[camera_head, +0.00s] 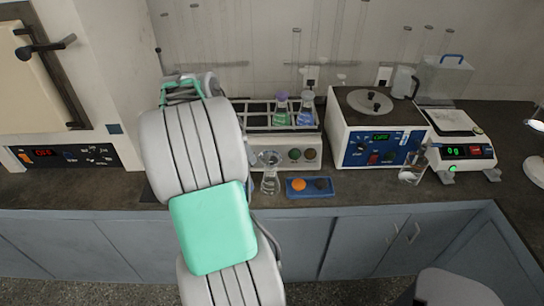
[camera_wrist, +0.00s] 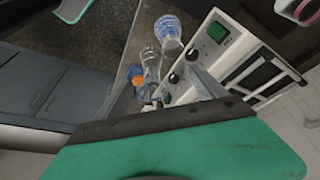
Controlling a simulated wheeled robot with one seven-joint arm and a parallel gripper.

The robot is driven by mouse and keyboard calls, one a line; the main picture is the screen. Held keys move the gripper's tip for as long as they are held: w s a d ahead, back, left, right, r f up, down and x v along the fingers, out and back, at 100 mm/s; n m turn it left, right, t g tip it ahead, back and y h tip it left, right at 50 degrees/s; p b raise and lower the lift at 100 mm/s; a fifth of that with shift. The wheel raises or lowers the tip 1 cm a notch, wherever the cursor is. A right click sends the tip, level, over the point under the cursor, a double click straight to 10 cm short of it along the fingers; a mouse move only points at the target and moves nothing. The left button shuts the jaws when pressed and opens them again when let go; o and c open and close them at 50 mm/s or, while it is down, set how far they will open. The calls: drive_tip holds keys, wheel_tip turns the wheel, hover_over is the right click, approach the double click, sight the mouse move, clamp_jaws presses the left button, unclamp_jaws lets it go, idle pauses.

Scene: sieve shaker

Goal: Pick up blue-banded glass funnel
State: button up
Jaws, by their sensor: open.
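A glass piece with blue on it (camera_wrist: 168,28), which looks like the blue-banded funnel, stands beside the control panel in the wrist view. Its exact shape is hard to tell. In the head view I cannot pick it out, and my arm covers that stretch of bench. A clear glass vessel (camera_wrist: 150,62) stands near it and also shows in the head view (camera_head: 270,178). My gripper (camera_wrist: 158,92) is open, with nothing seen held between its fingers. It appears above the bench, apart from the glass. In the head view the gripper is hidden behind my arm.
A white rack unit with knobs (camera_head: 295,154) holds flasks with purple (camera_head: 282,112) and blue (camera_head: 306,114) contents. A blue tray (camera_head: 311,194) holds an orange item. A white machine (camera_head: 350,145), a balance (camera_head: 462,152) and a small glass container (camera_head: 412,172) stand right.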

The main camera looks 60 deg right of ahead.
sight(271, 159)
drive_tip(key=s+d+m, duration=0.2)
drive_tip(key=s+d, duration=0.1)
drive_tip(key=s+d+f+m+g, duration=0.1)
drive_tip(key=s+d, duration=0.1)
drive_tip(key=shift+y, duration=0.3)
drive_tip(key=p+x, duration=0.2)
drive_tip(key=x, duration=0.5)
drive_tip(key=shift+f, duration=0.1)
drive_tip(key=shift+a, duration=0.1)
drive_tip(key=shift+c, duration=0.4)
drive_tip(key=c, duration=1.2)
drive_tip(key=shift+c, duration=0.4)
